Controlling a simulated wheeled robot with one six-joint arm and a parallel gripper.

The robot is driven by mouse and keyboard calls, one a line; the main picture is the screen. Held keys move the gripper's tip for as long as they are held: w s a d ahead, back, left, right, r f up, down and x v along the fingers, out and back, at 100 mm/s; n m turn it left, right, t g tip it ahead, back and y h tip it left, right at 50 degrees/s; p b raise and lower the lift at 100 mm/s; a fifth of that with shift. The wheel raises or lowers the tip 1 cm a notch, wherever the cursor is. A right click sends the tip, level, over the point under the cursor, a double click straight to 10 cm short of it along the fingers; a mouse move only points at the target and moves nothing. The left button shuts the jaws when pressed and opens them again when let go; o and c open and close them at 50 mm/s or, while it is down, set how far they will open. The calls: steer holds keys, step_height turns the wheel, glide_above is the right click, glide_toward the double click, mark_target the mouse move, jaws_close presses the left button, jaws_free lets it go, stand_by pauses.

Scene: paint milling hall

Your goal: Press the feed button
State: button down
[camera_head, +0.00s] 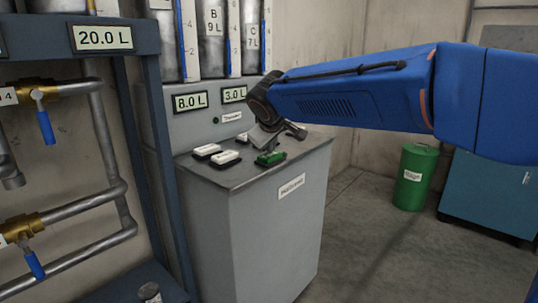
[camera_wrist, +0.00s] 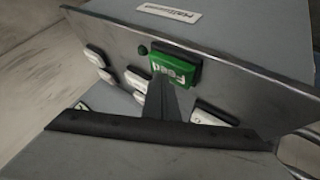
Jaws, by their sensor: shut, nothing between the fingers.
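The feed button (camera_head: 270,158) is a green block on the sloped top of the grey cabinet (camera_head: 262,225), near its front edge. In the wrist view the green button (camera_wrist: 176,68) reads "Feed" upside down. My gripper (camera_head: 268,146) is over the cabinet top, just behind the button. In the wrist view the shut fingers (camera_wrist: 160,86) point at the button's lower edge and overlap it a little. I cannot tell whether they touch it. Nothing is held.
White buttons (camera_head: 225,158) sit left of the green one; others are partly hidden by my gripper. Displays (camera_head: 190,102) read 8.0 L and 3.0 L behind. Pipes with blue-handled valves (camera_head: 46,127) stand left. A green drum (camera_head: 414,178) stands on open floor at right.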

mark_target(270, 156)
stand_by(0.4)
steer(key=shift+r, duration=0.5)
step_height(270, 156, up, 6)
stand_by(0.8)
